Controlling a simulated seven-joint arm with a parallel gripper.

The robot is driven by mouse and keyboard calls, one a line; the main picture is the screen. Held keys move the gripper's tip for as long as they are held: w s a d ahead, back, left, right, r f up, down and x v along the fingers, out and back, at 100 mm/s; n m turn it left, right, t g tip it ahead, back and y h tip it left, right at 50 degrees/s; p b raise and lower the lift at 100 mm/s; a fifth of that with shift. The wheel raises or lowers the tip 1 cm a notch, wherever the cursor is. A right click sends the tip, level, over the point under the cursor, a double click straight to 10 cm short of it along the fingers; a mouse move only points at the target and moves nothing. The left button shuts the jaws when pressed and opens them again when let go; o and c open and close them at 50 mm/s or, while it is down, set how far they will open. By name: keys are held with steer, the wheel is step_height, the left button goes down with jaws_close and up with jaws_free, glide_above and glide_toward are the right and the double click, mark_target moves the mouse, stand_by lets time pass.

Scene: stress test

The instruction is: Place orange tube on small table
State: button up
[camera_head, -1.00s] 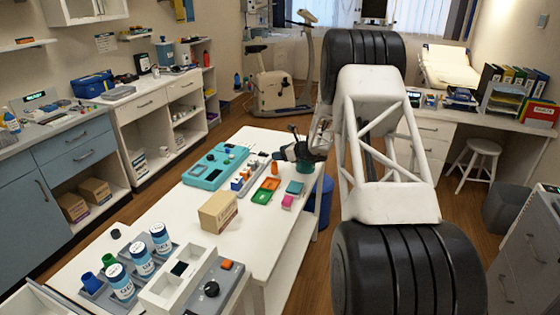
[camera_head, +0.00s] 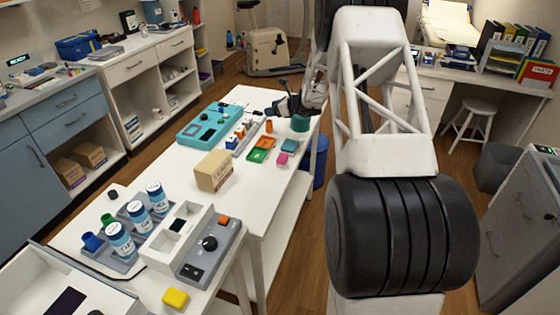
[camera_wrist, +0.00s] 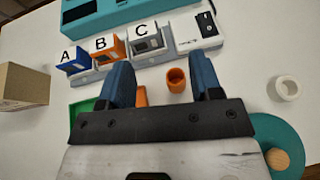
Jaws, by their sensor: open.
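The orange tube (camera_wrist: 177,80) stands upright on the white table (camera_wrist: 220,115) in the wrist view, its open top facing the camera. It also shows as a small orange shape in the head view (camera_head: 269,126). My gripper (camera_wrist: 162,77) is open, with its two blue fingers apart. In the wrist view the tube appears between the fingers, nearer the right one; I cannot tell the height gap. In the head view my gripper (camera_head: 281,108) is over the far end of the long white table. Which surface is the small table is unclear.
Near the tube are a row of blocks marked A, B and C (camera_wrist: 105,48), a green tray (camera_head: 258,155), a white ring (camera_wrist: 287,88) and a teal round piece (camera_head: 299,124). A cardboard box (camera_head: 214,170) stands mid-table. Labelled bottles (camera_head: 120,240) stand nearer. A white stool (camera_head: 470,118) is at right.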

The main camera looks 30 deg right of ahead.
steer(key=s+a+r+n+g+h, duration=0.1)
steer(key=s+a+r+n+g, duration=0.2)
steer(key=s+a+r+n, duration=0.8)
steer(key=s+a+r+n+g, duration=0.4)
steer(key=s+a+r, duration=0.65)
steer(key=s, duration=0.65)
steer(key=s+a+n+h, duration=0.1)
steer(key=s+n, duration=0.3)
steer(key=s, duration=0.8)
steer(key=s+a+n+h, duration=0.2)
steer(key=s+n, duration=0.3)
steer(key=s, duration=0.7)
steer(key=s+a+n+g+h, duration=0.1)
steer(key=s+n+h, duration=0.3)
steer(key=s, duration=0.8)
steer(key=shift+a+f, duration=0.45)
steer(key=shift+a, duration=0.2)
steer(key=shift+o, duration=0.4)
